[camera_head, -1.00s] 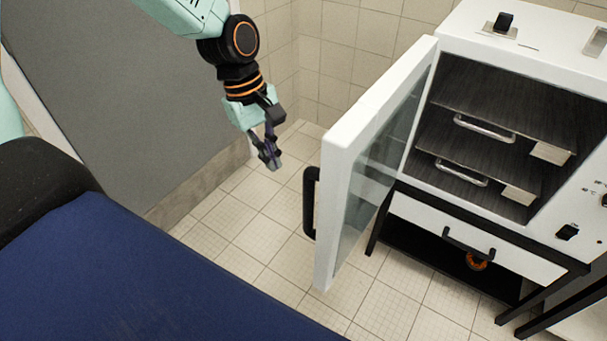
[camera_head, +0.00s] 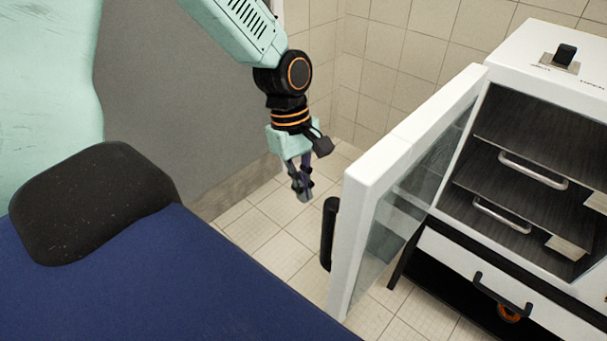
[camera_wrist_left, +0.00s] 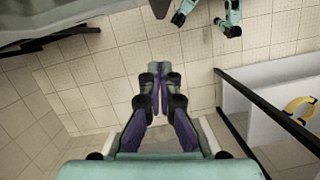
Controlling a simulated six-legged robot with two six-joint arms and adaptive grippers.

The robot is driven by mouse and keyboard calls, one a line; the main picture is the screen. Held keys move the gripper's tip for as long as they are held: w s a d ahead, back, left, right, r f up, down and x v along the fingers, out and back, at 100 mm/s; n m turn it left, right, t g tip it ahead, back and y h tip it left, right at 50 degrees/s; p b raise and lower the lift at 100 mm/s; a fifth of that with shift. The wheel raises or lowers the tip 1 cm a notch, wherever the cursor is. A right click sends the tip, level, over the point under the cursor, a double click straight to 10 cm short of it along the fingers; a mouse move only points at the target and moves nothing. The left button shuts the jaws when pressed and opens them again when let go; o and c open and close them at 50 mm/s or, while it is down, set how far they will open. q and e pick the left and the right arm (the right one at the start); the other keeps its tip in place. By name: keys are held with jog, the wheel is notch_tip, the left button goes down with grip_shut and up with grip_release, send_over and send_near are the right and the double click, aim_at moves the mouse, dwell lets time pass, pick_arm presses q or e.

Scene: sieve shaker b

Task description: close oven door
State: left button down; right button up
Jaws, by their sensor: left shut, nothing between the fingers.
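The white oven door (camera_head: 388,190) with a glass pane stands wide open in the head view, swung out toward me. Its black handle (camera_head: 328,234) is on the outer face, on the left. The white oven (camera_head: 540,60) shows two dark shelves with metal handles inside. My left gripper (camera_head: 304,194) is shut and empty, pointing down, left of the door and apart from it, a little above and left of the handle. In the left wrist view the fingers (camera_wrist_left: 160,80) are together with nothing between them. My right gripper is not clearly in view.
Below the oven is a white drawer (camera_head: 490,275) with a black handle, on a black stand. A tiled wall (camera_head: 400,60) and a grey panel (camera_head: 180,90) stand behind my left arm. Tiled floor (camera_head: 262,232) is clear between the panel and the door.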

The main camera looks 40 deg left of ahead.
pick_arm(q)
jog(key=s+d+f+b, duration=0.1)
jog(key=d+f+b, duration=0.1)
jog(key=d+f, duration=0.1)
jog(key=shift+s+d+f+b, duration=0.2)
jog(key=shift+d+f+b, duration=0.15)
jog(key=shift+d, duration=0.45)
jog(key=shift+d, duration=0.1)
